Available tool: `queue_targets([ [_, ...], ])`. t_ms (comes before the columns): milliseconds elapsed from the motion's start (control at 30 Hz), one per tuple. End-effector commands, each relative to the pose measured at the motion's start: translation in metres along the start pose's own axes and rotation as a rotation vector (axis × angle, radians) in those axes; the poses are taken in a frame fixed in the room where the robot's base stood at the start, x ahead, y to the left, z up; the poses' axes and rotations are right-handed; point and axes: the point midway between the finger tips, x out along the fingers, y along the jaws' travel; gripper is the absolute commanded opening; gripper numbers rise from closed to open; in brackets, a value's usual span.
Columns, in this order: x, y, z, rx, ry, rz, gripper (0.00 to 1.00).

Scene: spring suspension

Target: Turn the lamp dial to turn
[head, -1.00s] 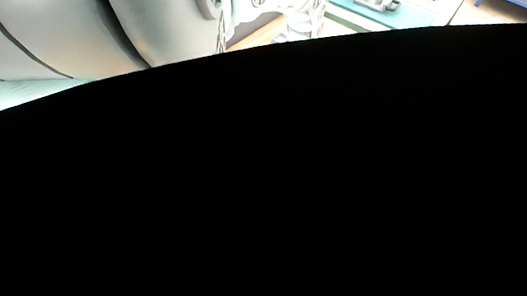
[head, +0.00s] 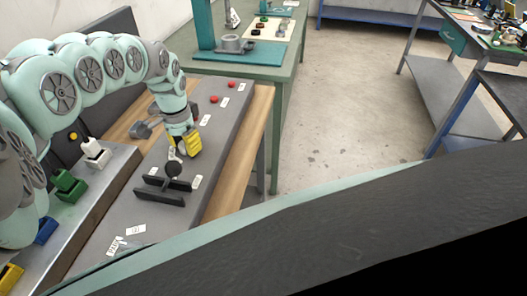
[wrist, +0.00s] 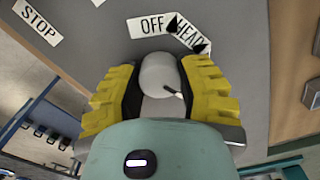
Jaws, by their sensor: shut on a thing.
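The lamp dial (wrist: 158,73) is a round, pale grey knob on a grey panel, between my gripper's two yellow, ridged fingers in the wrist view. My gripper (wrist: 159,82) is shut on it. A short dark mark with a white edge shows on the knob's lower right side. Labels reading "OFF" (wrist: 150,26) and "HEAD" (wrist: 188,34) lie just beyond the knob; dark pointed shapes cover part of "HEAD". In the head view my gripper (head: 183,148) reaches down to the grey panel (head: 213,150), and its fingers mostly hide the dial.
A "STOP" label (wrist: 40,22) lies at upper left. In the head view a dark handle-like fixture (head: 162,190) stands close in front of my gripper, and red buttons (head: 214,99) lie behind it. Green (head: 70,187) and white (head: 95,152) blocks stand left. Open floor (head: 340,110) lies right.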

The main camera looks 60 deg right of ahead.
Motion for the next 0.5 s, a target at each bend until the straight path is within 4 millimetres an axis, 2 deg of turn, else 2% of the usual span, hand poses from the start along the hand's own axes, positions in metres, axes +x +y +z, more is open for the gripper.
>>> queue_targets([
  [500,0.0009,-0.0012,0.0005,0.032,0.001,-0.002,0.0],
])
